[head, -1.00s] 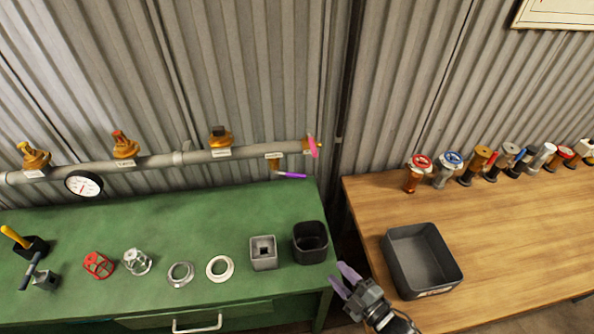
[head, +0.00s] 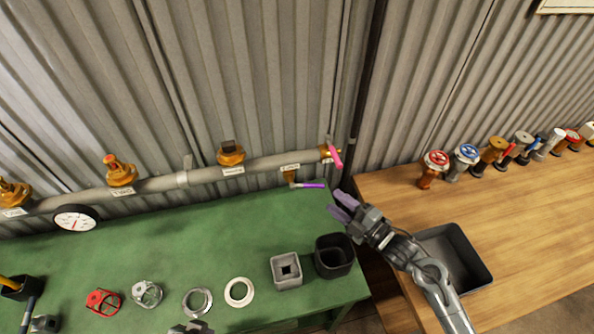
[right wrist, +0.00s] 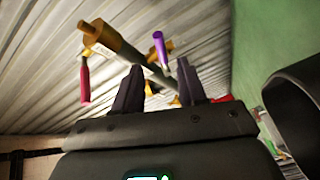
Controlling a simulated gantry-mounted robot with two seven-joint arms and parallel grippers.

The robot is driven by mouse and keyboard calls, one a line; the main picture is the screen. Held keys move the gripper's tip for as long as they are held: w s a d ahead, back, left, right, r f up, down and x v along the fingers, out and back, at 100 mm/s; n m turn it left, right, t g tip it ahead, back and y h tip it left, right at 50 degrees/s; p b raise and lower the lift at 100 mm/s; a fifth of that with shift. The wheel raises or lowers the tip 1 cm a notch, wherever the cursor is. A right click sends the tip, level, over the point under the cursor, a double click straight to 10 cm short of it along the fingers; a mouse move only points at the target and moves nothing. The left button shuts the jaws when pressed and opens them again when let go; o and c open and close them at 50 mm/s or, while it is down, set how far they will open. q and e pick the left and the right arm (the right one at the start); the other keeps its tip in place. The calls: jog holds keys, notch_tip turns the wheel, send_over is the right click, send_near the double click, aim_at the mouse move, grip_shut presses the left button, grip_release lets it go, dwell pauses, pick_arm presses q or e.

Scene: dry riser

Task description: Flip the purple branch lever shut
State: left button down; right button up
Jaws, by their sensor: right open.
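The purple branch lever (head: 310,185) sticks out to the right, roughly level, from a small brass valve under the right end of the grey pipe. In the right wrist view the purple lever (right wrist: 160,48) shows beyond and between my fingertips. My right gripper (head: 335,202) is open and empty, just right of and below the lever's free end, apart from it in the head view. Its two fingers also show in the right wrist view (right wrist: 159,78). A grey piece of my left gripper (head: 190,328) shows at the bottom edge; its fingers are not clear.
A pink lever (head: 335,156) sits on the pipe's end, just above. The pipe (head: 205,174) runs along the corrugated wall. A grey tray (head: 478,249) lies on the wooden table.

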aim_at(313, 185)
jog(key=b+x, duration=0.2)
jog(key=x, duration=0.2)
jog(key=b+x, duration=0.2)
jog(key=x, duration=0.3)
jog(key=shift+w+a+f, duration=0.2)
jog(key=shift+w, duration=0.05)
jog(key=shift+w+a+r+b, duration=0.1)
jog(key=shift+w+a+b, duration=0.2)
jog(key=shift+a+b, duration=0.1)
jog(key=shift+c, duration=0.3)
grip_shut()
